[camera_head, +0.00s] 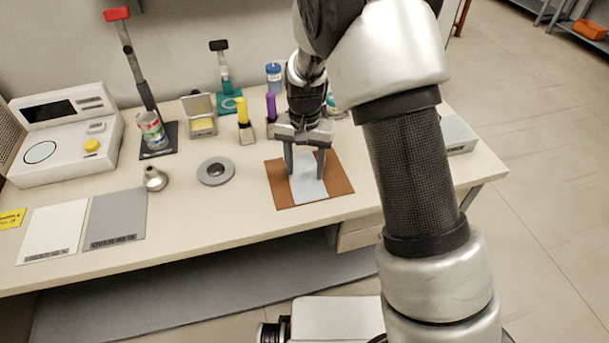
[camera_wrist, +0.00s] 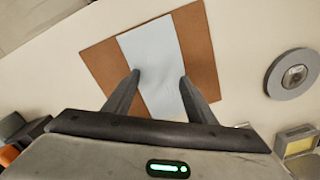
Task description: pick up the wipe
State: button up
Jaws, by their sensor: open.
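The wipe (camera_head: 308,187) is a pale blue-white rectangle lying flat on a brown mat (camera_head: 340,182) on the bench. It also shows in the wrist view (camera_wrist: 150,50), running across the middle of the brown mat (camera_wrist: 100,62). My gripper (camera_head: 306,178) points down over the wipe with its fingers apart, one toward each long side of it. In the wrist view my gripper (camera_wrist: 158,75) is open, with the wipe between and beyond the fingertips. I cannot tell whether the fingertips touch the mat. Nothing is held.
A grey ring-shaped dish (camera_head: 216,171) and a small metal funnel (camera_head: 154,179) stand left of the mat. Behind are a yellow-capped bottle (camera_head: 243,112), a purple marker (camera_head: 271,107) and an open box (camera_head: 201,115). White and grey sheets lie at front left.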

jog(key=shift+f, duration=0.1)
grip_shut()
dwell(0.3)
notch_tip(320, 180, up, 12)
jog(key=p, duration=0.8)
jog(key=shift+p, duration=0.35)
notch_tip(320, 180, up, 9)
jog(key=p, duration=0.6)
